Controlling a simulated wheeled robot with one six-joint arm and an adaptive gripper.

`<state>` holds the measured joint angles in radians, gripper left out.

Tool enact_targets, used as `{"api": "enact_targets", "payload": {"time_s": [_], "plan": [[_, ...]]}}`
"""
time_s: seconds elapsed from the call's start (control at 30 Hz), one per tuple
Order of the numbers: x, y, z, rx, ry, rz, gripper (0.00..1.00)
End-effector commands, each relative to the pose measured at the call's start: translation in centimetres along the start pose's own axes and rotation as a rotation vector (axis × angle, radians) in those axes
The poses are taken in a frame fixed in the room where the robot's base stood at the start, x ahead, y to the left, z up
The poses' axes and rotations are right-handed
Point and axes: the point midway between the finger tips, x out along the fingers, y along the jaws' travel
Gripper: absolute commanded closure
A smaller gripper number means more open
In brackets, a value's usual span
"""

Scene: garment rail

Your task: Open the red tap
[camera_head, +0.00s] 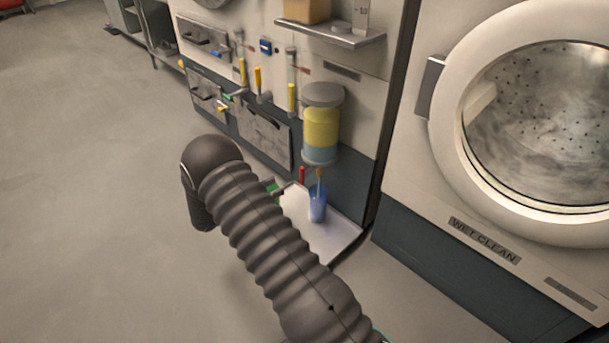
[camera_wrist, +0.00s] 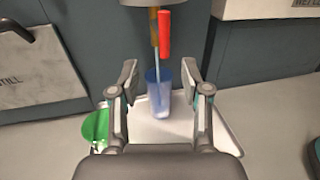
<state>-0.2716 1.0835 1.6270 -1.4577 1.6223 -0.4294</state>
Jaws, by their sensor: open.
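The red tap handle (camera_wrist: 164,33) is upright beside a brass spout (camera_wrist: 153,27), under the tank, in the upper middle of the wrist view. It also shows in the head view (camera_head: 301,175). A thin pale line runs from the spout into a blue cup (camera_wrist: 158,95); I cannot tell whether it is liquid. The cup also stands in the head view (camera_head: 317,206). My gripper (camera_wrist: 159,78) is open and empty, its fingers appearing either side of the cup, below the red handle in the picture.
A white tray (camera_wrist: 222,145) lies under the cup, with a green container (camera_wrist: 97,126) at its left. The yellow and blue tank (camera_head: 322,125) hangs on the panel above. A washer (camera_head: 480,190) stands at right. Open floor (camera_head: 90,200) lies at left.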

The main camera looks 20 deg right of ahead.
Motion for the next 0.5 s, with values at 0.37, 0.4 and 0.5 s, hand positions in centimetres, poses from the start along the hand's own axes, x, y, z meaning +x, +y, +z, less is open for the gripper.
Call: {"api": "enact_targets", "payload": {"time_s": [0.37,0.4,0.5], "plan": [[7.0,0.0,0.0,0.001,0.000,0.000,0.53],[7.5,0.0,0.0,0.001,0.000,0.001,0.53],[8.8,0.0,0.0,0.001,0.000,0.002,0.53]]}}
